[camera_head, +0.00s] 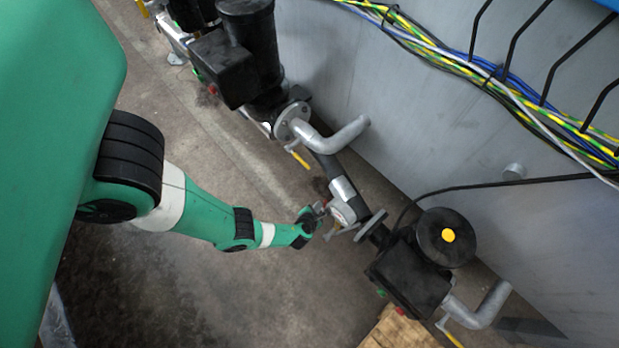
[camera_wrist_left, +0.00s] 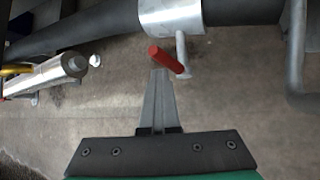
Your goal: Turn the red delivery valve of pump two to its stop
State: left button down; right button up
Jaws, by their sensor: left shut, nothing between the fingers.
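The red valve handle (camera_wrist_left: 168,60) shows in the left wrist view as a short bar, tilted down to the right. It sits at a silver pipe fitting (camera_wrist_left: 172,18), beside a short metal stem. My left gripper (camera_wrist_left: 159,72) is shut and empty. Its tips appear right at the left side of the red handle; I cannot tell whether they touch it. In the head view my left gripper (camera_head: 326,212) is beside the silver fitting (camera_head: 343,203) on the pipe between two black pumps, and the red handle is not clearly visible there. My right gripper is not in view.
A black pump with a yellow cap (camera_head: 422,262) stands at the lower right, near a wooden pallet (camera_head: 398,332). Another black pump (camera_head: 240,60) stands at the top. Yellow levers (camera_head: 298,158) hang near the pipes. A grey wall carries cables (camera_head: 470,62). The floor at left is clear.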

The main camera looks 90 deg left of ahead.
pick_arm(q)
jog(key=shift+w+r, duration=0.15)
jog(key=shift+w, duration=0.3)
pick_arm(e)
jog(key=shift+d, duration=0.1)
pick_arm(q)
jog(key=s+a, duration=0.2)
jog(key=s, duration=0.2)
jog(key=d+p, duration=0.1)
jog(key=d, duration=0.8)
jog(key=shift+s+d, duration=0.15)
jog(key=shift+d, duration=0.05)
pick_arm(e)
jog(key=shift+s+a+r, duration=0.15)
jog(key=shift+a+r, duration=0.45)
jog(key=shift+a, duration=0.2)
